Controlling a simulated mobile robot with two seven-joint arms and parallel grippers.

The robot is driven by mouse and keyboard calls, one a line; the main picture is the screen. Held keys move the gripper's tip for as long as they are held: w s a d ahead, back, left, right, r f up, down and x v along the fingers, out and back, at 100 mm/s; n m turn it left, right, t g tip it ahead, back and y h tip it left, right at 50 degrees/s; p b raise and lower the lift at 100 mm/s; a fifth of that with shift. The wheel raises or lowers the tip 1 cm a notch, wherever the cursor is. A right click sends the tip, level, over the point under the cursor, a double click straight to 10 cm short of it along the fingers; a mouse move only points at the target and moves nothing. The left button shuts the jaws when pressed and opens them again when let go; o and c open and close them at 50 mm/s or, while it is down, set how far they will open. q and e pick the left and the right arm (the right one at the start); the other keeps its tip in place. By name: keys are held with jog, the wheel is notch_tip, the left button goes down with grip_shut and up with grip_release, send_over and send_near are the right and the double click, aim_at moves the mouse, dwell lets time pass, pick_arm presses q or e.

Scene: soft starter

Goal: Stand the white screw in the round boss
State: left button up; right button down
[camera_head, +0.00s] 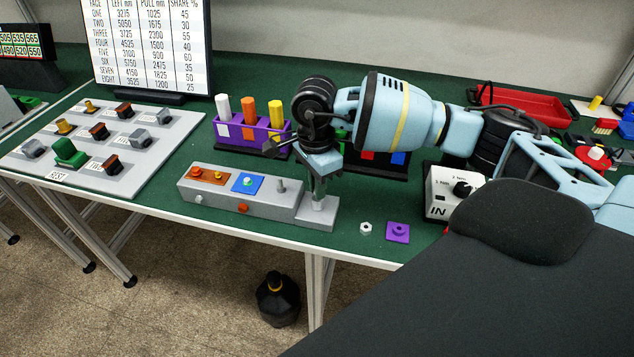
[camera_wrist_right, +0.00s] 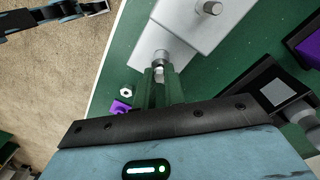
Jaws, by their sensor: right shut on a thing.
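My right gripper (camera_head: 318,188) is over the low right end of the grey block (camera_head: 240,197), pointing down. It is shut on a small white piece, which looks like the white screw (camera_wrist_right: 159,70); the fingers hide most of it. The round boss (camera_wrist_right: 161,56) is a grey cylinder on the low step, right at the fingertips in the wrist view. The screw's tip is at or over the boss; I cannot tell whether it has entered. My left gripper is not in view.
A white nut (camera_head: 365,228) and a purple plate (camera_head: 397,231) lie right of the block, near the front edge. A purple rack (camera_head: 249,134) with coloured sticks stands behind the block. A white dial box (camera_head: 450,194) stands to the right.

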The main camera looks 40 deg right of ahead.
jog(key=shift+f, duration=0.45)
dwell(0.3)
jog(key=c, duration=1.4)
grip_release()
jog(key=shift+w+r, duration=0.15)
jog(key=shift+r, duration=3.8)
